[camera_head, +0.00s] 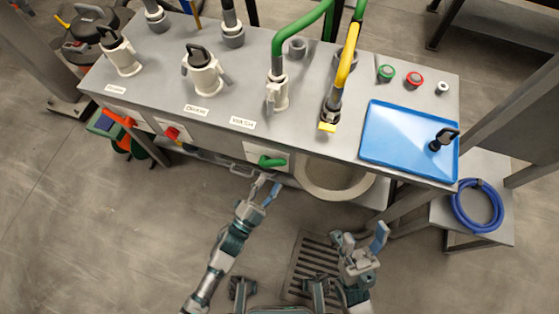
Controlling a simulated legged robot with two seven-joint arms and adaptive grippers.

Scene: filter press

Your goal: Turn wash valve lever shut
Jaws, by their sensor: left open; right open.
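The green lever (271,161) is on a white plate on the front face of the grey bench, below a label (243,122) that seems to read WASH. It lies roughly level, pointing right. My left gripper (265,190) is open and empty, just below and in front of the green lever, with a small apparent gap; whether it touches is hard to tell. My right gripper (364,240) is open and empty, low and to the right, above the floor and away from the bench.
A red lever (172,133) and an orange lever (120,118) are farther left on the front face. A round basin (333,181) is right of the green lever.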

